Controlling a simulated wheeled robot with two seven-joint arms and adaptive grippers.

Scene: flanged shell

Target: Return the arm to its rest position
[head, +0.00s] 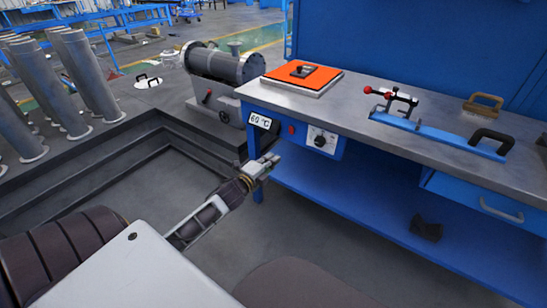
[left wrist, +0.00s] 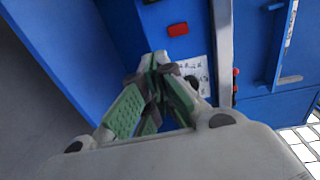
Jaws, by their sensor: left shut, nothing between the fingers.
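My left gripper (head: 266,163) is at the end of my left arm in the middle of the head view. It is in front of the bench's left end, below the tabletop and apart from it. In the left wrist view its green-padded fingers (left wrist: 153,92) meet at the tips with nothing between them. Behind them in that view is a blue panel with a red button (left wrist: 178,30) and a white label (left wrist: 196,72). My right gripper is in neither view.
The blue bench (head: 365,127) carries an orange plate (head: 302,76) and a blue bar with a red-knobbed clamp (head: 435,134). A flanged metal shell (head: 222,66) stands behind its left end. Grey cylinders (head: 45,95) stand at left. A dark sunken floor lies left of my arm.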

